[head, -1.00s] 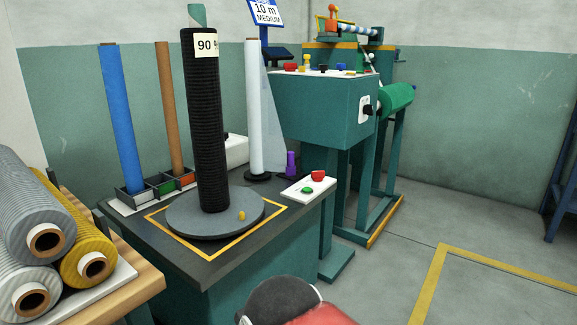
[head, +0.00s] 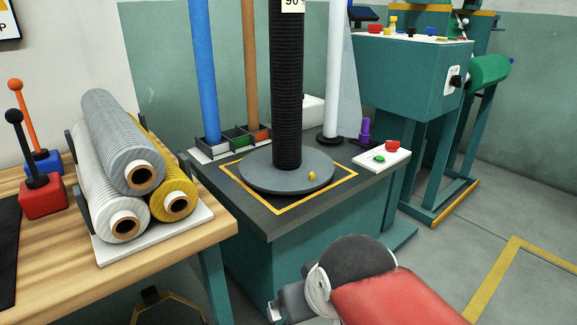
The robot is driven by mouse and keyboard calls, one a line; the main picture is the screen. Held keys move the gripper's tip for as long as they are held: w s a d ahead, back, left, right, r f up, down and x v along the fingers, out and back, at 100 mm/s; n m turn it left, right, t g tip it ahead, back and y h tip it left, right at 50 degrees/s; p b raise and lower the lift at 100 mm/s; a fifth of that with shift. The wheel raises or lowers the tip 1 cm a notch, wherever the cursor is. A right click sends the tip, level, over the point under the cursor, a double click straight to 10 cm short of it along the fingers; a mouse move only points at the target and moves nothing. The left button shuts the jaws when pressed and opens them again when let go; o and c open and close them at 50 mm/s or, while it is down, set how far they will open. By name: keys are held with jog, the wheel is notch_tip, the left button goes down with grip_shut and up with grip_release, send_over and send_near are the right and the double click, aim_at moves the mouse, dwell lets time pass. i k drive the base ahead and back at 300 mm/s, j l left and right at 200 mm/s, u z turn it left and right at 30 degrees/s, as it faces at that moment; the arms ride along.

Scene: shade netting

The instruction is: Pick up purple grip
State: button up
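The purple grip (head: 365,130) is a small upright purple piece near the back right of the dark-topped bench (head: 262,222). It stands just right of the base of the white roll (head: 333,75) and behind the white button box (head: 385,161). My red and grey arm shows at the bottom centre, in front of the bench and well apart from the grip.
A black netting roll (head: 287,95) stands on a round grey turntable (head: 255,179), left of the grip. Blue and brown rolls stand behind. Floor at right is clear.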

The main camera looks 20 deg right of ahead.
aim_at(363, 136)
jog(key=i+l, duration=0.1)
jog(key=l, duration=0.5)
jog(key=i+l, duration=0.15)
jog(key=l, duration=0.5)
jog(key=i+l, duration=0.1)
jog(key=l, duration=0.5)
jog(key=i+l+u, duration=0.1)
jog(key=l, duration=0.55)
jog(key=i+l, duration=0.1)
jog(key=l, duration=0.5)
jog(key=i+l, duration=0.25)
jog(key=l, duration=0.2)
